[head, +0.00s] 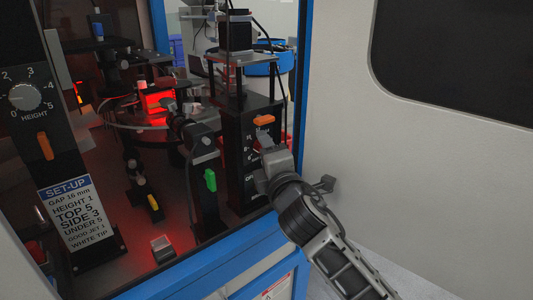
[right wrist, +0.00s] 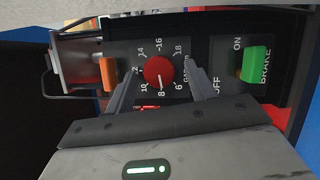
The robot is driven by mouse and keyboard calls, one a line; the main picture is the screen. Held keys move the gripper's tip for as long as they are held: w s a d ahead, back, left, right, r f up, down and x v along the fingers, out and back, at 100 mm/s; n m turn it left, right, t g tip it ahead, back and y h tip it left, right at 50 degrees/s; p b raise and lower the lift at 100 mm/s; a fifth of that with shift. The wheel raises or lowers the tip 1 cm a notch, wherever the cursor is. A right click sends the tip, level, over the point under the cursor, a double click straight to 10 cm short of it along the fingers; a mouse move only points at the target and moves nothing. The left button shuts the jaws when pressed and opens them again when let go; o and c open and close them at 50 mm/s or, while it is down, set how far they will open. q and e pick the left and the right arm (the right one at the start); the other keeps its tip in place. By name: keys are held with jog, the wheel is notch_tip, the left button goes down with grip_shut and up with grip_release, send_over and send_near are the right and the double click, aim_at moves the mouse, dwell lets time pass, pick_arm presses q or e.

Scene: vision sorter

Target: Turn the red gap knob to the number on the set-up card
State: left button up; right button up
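The set-up card (head: 75,212) is on a black post at left in the head view and reads "GAP 16 mm" below its heading. The red gap knob (right wrist: 158,70) sits on a black dial plate in the right wrist view. Its white pointer line points down, near the 8. My right gripper (right wrist: 161,84) is open, one finger on each side of the knob, with gaps between; I cannot tell its depth to the knob. In the head view my right gripper (head: 270,165) is at the black panel and mostly hides the knob. My left gripper is not in view.
An orange switch (right wrist: 108,73) and a green brake switch (right wrist: 256,64) flank the dial. A height dial (head: 25,97) is above the card. A white machine wall (head: 430,160) is at right.

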pick_arm(q)
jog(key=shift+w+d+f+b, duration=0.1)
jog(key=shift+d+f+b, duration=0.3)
jog(key=shift+b, duration=0.75)
pick_arm(e)
jog(key=r+v, duration=0.1)
jog(key=v, duration=1.5)
jog(key=shift+f, duration=0.4)
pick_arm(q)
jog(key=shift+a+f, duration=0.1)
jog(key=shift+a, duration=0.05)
